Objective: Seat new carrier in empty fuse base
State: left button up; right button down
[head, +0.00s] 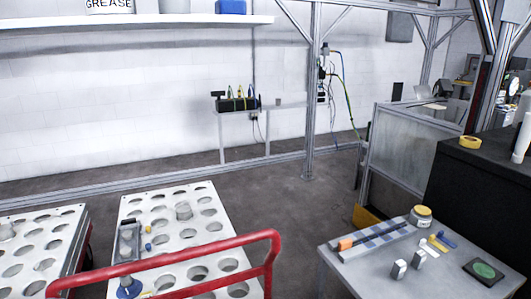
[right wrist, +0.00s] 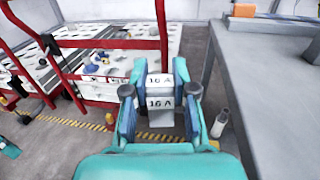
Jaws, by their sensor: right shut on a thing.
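My right gripper (right wrist: 160,103) is shut on a white block marked "16 A" (right wrist: 160,103) in the right wrist view. A teal part (right wrist: 8,147), perhaps my left gripper, is cut off at the left edge.
Left stand perforated white carts (head: 165,222) with a red rail (head: 180,258). Open floor (head: 290,215) lies between.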

jog(key=shift+m+t+h, duration=0.4)
jog(key=shift+h, duration=0.1)
jog(key=shift+s+a+f+p, duration=0.2)
jog(key=shift+s+a+p, duration=0.25)
jog(key=shift+s+a, duration=1.35)
jog(key=shift+d, duration=0.15)
